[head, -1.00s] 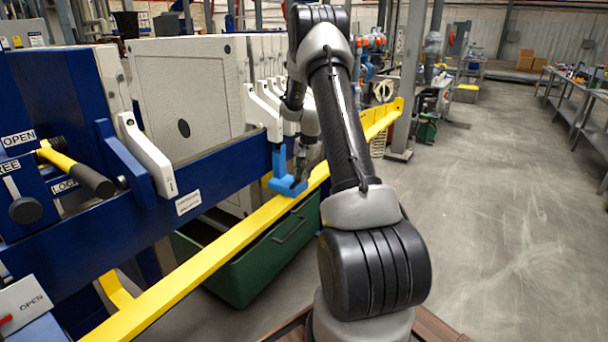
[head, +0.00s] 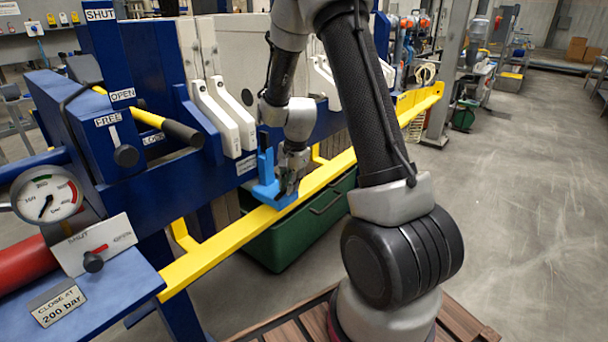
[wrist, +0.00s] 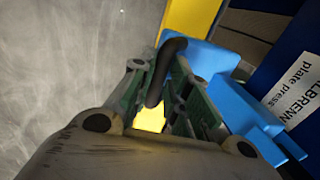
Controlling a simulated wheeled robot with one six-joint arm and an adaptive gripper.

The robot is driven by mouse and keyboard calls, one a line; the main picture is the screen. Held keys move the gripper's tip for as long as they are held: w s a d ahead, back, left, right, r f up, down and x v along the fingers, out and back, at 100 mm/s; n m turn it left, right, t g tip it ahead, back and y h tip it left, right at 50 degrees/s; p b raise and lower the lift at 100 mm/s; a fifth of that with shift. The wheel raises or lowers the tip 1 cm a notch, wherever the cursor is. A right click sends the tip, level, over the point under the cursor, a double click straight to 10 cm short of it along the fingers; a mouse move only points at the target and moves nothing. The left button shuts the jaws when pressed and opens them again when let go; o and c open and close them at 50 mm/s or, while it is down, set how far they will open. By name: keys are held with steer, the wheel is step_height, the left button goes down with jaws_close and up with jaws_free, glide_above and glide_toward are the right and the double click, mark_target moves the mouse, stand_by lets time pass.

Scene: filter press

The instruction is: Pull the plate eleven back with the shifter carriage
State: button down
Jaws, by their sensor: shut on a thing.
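The blue shifter carriage (head: 265,168) sits at the yellow rail (head: 225,240) along the press. My gripper (head: 291,176) is shut on its black handle, which shows between the fingers in the wrist view (wrist: 168,65). The carriage's blue body (wrist: 232,92) lies beside my fingers there. Two white plate handles (head: 239,117) stand close together just left of the carriage; I cannot tell whether the carriage touches the nearer one. Several other plates with handles (head: 324,80) stand farther right, partly behind my arm. No plate number is readable, so I cannot tell which is plate eleven.
The blue press frame (head: 145,75) has a yellow lever with a black grip (head: 182,133), a pressure gauge (head: 46,195) and a SHUT/OPEN switch (head: 93,261). A green bin (head: 290,235) stands under the rail. The floor at right is clear.

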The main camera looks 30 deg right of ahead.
steer(key=shift+s+a+f, duration=0.1)
steer(key=shift+s+a, duration=0.3)
steer(key=shift+a, duration=0.45)
steer(key=shift+s+a+f, duration=0.1)
steer(key=shift+s+a, duration=0.3)
steer(key=shift+a, duration=0.4)
steer(key=c, duration=1.4)
jaws_free()
steer(key=shift+w+r, duration=0.1)
steer(key=shift+r, duration=0.15)
step_height(320, 180, up, 12)
steer(key=f, duration=0.1)
glide_above(282, 193)
steer(key=s, duration=0.2)
steer(key=shift+s+d+r, duration=0.2)
steer(key=shift+d+r, duration=0.05)
steer(key=shift+d, duration=0.15)
